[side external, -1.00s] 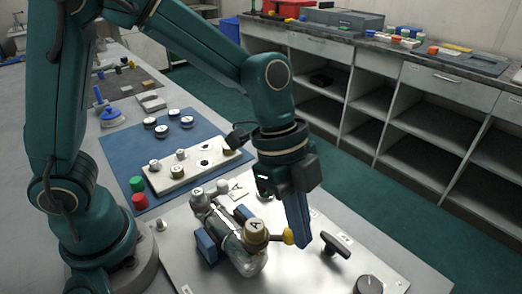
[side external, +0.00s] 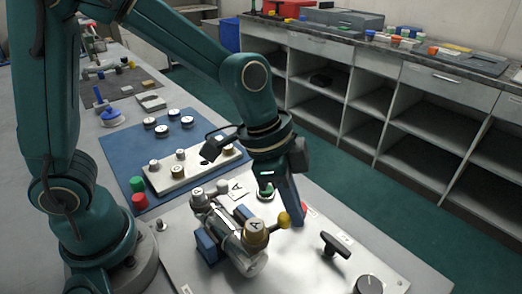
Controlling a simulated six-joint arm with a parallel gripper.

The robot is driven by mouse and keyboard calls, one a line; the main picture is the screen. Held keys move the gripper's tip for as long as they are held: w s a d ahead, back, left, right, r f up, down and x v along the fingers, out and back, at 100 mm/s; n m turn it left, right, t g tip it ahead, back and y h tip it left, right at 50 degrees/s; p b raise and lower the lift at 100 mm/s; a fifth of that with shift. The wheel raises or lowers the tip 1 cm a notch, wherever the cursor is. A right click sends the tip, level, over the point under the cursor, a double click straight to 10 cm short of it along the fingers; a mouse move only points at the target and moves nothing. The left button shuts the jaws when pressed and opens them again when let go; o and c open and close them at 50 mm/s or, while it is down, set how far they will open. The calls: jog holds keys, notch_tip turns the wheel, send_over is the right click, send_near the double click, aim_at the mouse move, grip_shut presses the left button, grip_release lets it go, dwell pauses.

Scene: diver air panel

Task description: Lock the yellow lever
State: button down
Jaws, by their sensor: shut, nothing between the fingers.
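The yellow lever (side external: 284,219) is a small yellow knob on a short dark stem. It sticks out to the right from the capped valve cylinder (side external: 243,248) on the metal panel. My gripper (side external: 298,222) points down just right of the yellow knob. Its blue fingers are shut with nothing between them. The fingertips are very close to the knob in this view, and I cannot tell whether they touch it.
A black T-handle (side external: 335,245) and a dark round knob (side external: 369,284) stand on the panel to the right. A white block with round caps (side external: 178,172) lies on the blue mat (side external: 120,157) behind.

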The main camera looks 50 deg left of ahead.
jog(key=shift+s+d, duration=0.25)
jog(key=shift+s, duration=0.45)
notch_tip(320, 180, up, 10)
jog(key=shift+w+d+f, duration=0.2)
jog(key=shift+w+f, duration=0.05)
dwell(0.7)
